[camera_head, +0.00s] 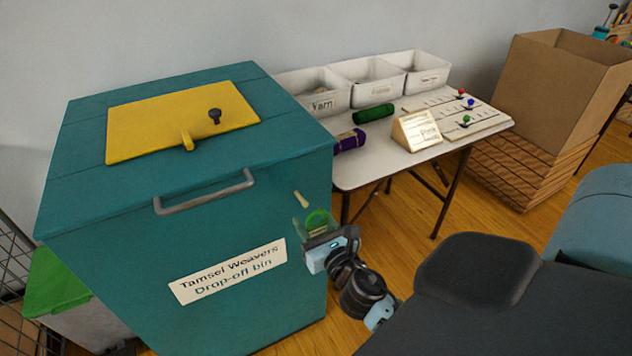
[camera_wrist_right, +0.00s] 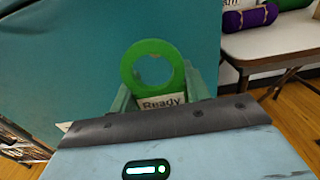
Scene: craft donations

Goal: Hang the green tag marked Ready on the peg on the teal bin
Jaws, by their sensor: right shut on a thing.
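The teal bin (camera_head: 235,235) stands at the left, with a label reading "Tamsel Weavers Drop-off bin" on its front. A short pale peg (camera_head: 300,199) sticks out near the front's upper right. My right gripper (camera_head: 318,232) is shut on the green tag (camera_head: 317,219), just below and right of the peg in the head view. In the right wrist view the tag's round green ring (camera_wrist_right: 140,48) stands up above the fingers, with its "Ready" label between them. My left gripper is out of view.
A white table (camera_head: 365,172) stands behind, with white bins (camera_head: 375,92), a purple roll (camera_head: 349,140), a green roll (camera_head: 376,113) and a wooden sign (camera_head: 417,131). A yellow lid (camera_head: 160,125) and a grey handle (camera_head: 205,194) are on the teal bin. A cardboard box (camera_head: 560,90) stands far right.

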